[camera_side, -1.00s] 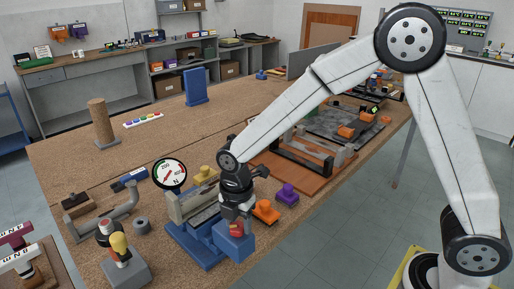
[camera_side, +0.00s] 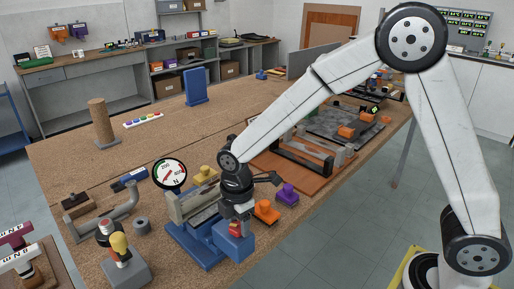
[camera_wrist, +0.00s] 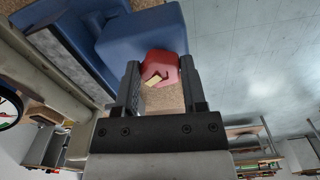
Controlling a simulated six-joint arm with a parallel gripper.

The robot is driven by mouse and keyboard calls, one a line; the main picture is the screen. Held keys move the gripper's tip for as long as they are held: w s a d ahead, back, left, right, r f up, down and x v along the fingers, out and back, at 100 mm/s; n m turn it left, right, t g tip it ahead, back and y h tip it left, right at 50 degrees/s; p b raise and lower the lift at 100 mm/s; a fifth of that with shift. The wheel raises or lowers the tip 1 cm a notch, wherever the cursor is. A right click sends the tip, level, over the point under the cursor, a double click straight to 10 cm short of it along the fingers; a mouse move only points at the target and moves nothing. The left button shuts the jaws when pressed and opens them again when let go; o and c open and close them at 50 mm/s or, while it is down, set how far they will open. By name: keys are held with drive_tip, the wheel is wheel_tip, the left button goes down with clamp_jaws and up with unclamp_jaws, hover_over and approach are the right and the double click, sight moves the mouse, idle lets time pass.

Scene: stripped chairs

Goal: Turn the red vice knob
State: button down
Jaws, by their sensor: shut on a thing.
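The red vice knob (camera_wrist: 160,66) sits at the end of the blue vice (camera_wrist: 140,30). It has a pale yellowish mark on its face. My gripper (camera_wrist: 162,85) has a dark finger on each side of the knob and is shut on it. In the side view the blue vice (camera_side: 196,250) stands at the near edge of the bench, with my gripper (camera_side: 237,226) pointing down over its right end. Only a small part of the knob (camera_side: 236,230) shows there, between the fingers.
A gauge (camera_side: 169,174) with a red needle stands behind the vice. Orange (camera_side: 266,211) and purple (camera_side: 287,194) knobbed blocks are close on its right, and a yellow one (camera_side: 205,175) behind. A lever box (camera_side: 124,262) is at left.

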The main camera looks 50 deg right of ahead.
drive_tip(key=m, duration=0.6)
drive_tip(key=shift+s+a+m, duration=0.1)
drive_tip(key=shift+s+m, duration=0.1)
drive_tip(key=shift+m, duration=0.1)
drive_tip(key=m, duration=0.6)
drive_tip(key=shift+s+a, duration=0.1)
drive_tip(key=shift+s, duration=0.05)
drive_tip(key=m, duration=0.6)
drive_tip(key=shift+a+f+m, duration=0.1)
drive_tip(key=shift+a+m, duration=0.05)
drive_tip(key=shift+m, duration=0.15)
drive_tip(key=m, duration=0.6)
drive_tip(key=shift+c, duration=0.7)
unclamp_jaws()
